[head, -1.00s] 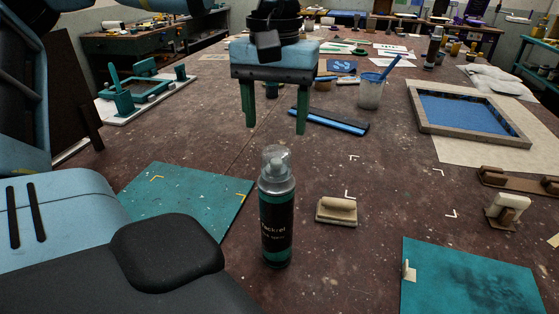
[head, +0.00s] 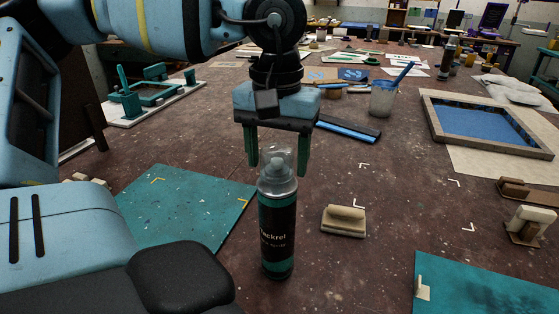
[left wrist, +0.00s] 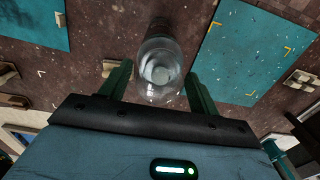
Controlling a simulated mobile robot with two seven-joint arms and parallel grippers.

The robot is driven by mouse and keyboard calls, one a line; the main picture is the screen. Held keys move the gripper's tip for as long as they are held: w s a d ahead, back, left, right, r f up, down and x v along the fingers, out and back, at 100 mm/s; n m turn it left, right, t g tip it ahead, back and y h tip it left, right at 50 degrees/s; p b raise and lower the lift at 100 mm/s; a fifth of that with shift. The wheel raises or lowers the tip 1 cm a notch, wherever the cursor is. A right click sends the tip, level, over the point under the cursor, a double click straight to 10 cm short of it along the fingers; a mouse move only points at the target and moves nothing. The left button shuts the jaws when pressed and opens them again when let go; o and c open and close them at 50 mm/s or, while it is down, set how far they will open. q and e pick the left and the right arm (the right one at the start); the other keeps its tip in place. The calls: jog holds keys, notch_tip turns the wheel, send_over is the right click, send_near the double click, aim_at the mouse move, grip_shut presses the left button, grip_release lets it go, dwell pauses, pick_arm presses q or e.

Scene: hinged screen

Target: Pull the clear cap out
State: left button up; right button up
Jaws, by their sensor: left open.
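The spray can (head: 278,236) stands upright on the brown table, black and teal with a silver shoulder. Its clear cap (head: 277,162) sits on top, over the nozzle. My left gripper (head: 277,166) points down with its two green fingers apart, level with the cap; in the head view the cap overlaps the space between them. In the left wrist view the clear cap (left wrist: 160,72) lies between the open fingers (left wrist: 160,85), with a gap on each side. I cannot tell that either finger touches it. My right gripper is not in view.
A teal mat (head: 185,208) lies left of the can, another (head: 475,285) at the front right. A beige-handled block (head: 344,220) lies just right of the can. A framed blue screen (head: 485,125) is at the right. A cup (head: 383,99) and a blue-edged bar (head: 348,128) lie behind.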

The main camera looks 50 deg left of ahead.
aim_at(277, 149)
pick_arm(q)
jog(key=c, duration=0.8)
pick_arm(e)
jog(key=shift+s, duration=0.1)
pick_arm(q)
jog(key=shift+r, duration=0.35)
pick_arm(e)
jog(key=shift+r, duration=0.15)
